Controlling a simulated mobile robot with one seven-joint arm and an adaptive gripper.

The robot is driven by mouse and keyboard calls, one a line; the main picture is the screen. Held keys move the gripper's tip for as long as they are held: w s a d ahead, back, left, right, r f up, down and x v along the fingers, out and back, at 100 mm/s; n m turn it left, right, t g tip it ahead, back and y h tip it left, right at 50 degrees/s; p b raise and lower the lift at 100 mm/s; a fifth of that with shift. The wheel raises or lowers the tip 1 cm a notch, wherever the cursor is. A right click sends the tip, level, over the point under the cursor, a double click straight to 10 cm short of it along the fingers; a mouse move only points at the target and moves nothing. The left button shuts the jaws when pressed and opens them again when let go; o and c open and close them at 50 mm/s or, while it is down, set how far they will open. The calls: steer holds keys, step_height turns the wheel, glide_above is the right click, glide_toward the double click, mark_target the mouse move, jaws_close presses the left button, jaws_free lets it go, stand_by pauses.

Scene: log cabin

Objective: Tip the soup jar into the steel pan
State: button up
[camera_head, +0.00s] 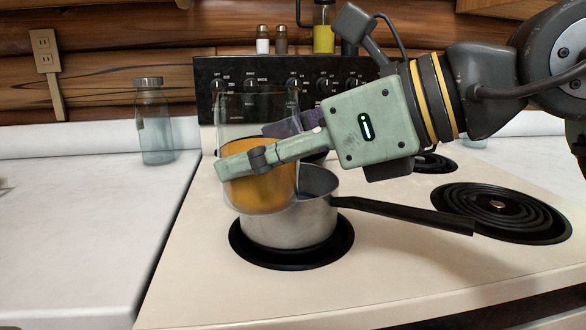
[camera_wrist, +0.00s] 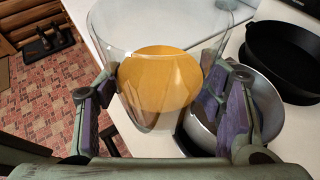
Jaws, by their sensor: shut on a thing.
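The soup jar (camera_head: 262,188) is clear glass with orange soup in its lower part. It stands about upright in my gripper (camera_head: 258,158), whose fingers are shut around it. In the wrist view the jar (camera_wrist: 160,85) sits between the two purple-padded fingers of my gripper (camera_wrist: 170,110). The steel pan (camera_head: 290,225) rests on the front left burner, its black handle pointing right. The jar is in front of and over the pan's left part in the head view; whether they touch I cannot tell. The pan (camera_wrist: 262,105) shows right of the jar in the wrist view, partly hidden by a finger.
A glass bottle (camera_head: 154,120) stands on the white counter (camera_head: 75,210) at the left. The front right burner (camera_head: 500,210) is empty. A black pan (camera_wrist: 285,60) shows in the wrist view. Shakers (camera_head: 263,40) and a yellow bottle (camera_head: 323,30) stand behind the control panel (camera_head: 270,85).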

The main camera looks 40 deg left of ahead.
steer(key=shift+w+a+r, duration=0.15)
steer(key=shift+w+r, duration=0.05)
steer(key=shift+w, duration=0.05)
steer(key=p, duration=0.1)
steer(key=r+m+p, duration=0.1)
steer(key=shift+w+a+g+p, duration=0.1)
steer(key=shift+w+g+p, duration=0.1)
steer(key=shift+g+p, duration=0.2)
steer(key=shift+w+a+f+m+g+h+p, duration=0.1)
steer(key=shift+w+a+m+g+h+p, duration=0.3)
steer(key=shift+w+m+g+h+p, duration=0.5)
steer(key=p, duration=0.1)
steer(key=r+m+p, duration=0.1)
steer(key=shift+w+a+p, duration=0.25)
steer(key=shift+p, duration=0.15)
steer(key=m+g+p, duration=0.1)
steer(key=f+m+g+h+p, duration=0.1)
steer(key=m+g, duration=0.1)
steer(key=m+g+p, duration=0.1)
steer(key=m+p, duration=0.1)
steer(key=shift+w+a+f+g+h, duration=0.25)
steer(key=shift+w+f+g+h, duration=0.05)
steer(key=shift+w+f+h, duration=0.1)
steer(key=m+g+p, duration=0.1)
steer(key=m, duration=0.1)
steer(key=w+m+g+p, duration=0.1)
steer(key=m, duration=0.1)
steer(key=shift+w+a+f+g, duration=0.15)
steer(key=shift+w+a+g, duration=0.05)
steer(key=shift+a+g, duration=0.2)
